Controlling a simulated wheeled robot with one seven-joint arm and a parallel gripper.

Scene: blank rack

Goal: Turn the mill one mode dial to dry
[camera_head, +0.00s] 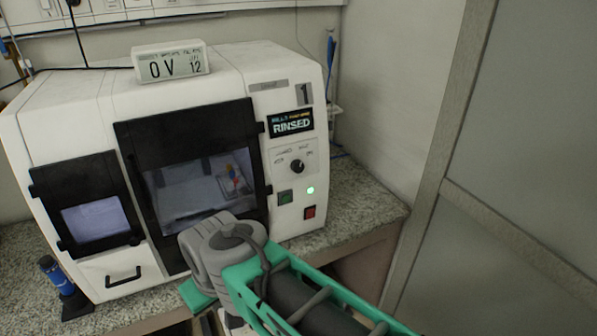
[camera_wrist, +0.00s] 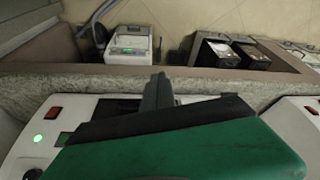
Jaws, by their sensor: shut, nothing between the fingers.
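Mill one is the white machine with a grey "1" tag (camera_head: 304,94) in the head view. Its black mode dial (camera_head: 297,165) sits on the right front panel, with small labels around it. I cannot tell which label the pointer marks. The small screen (camera_head: 291,123) above it reads RINSED. In the wrist view my gripper (camera_wrist: 157,92) is shut and empty, over the machine front near the counter edge. In the head view my arm's grey and green links are low in front of the machine, apart from the dial; the fingertips are hidden.
A green button (camera_head: 285,197), a lit green lamp (camera_head: 310,190) and a red switch (camera_head: 310,212) lie below the dial. Black-framed doors (camera_head: 190,130) are left of it. A display box (camera_head: 170,63) stands on top. The wall at right leaves free room beside the panel.

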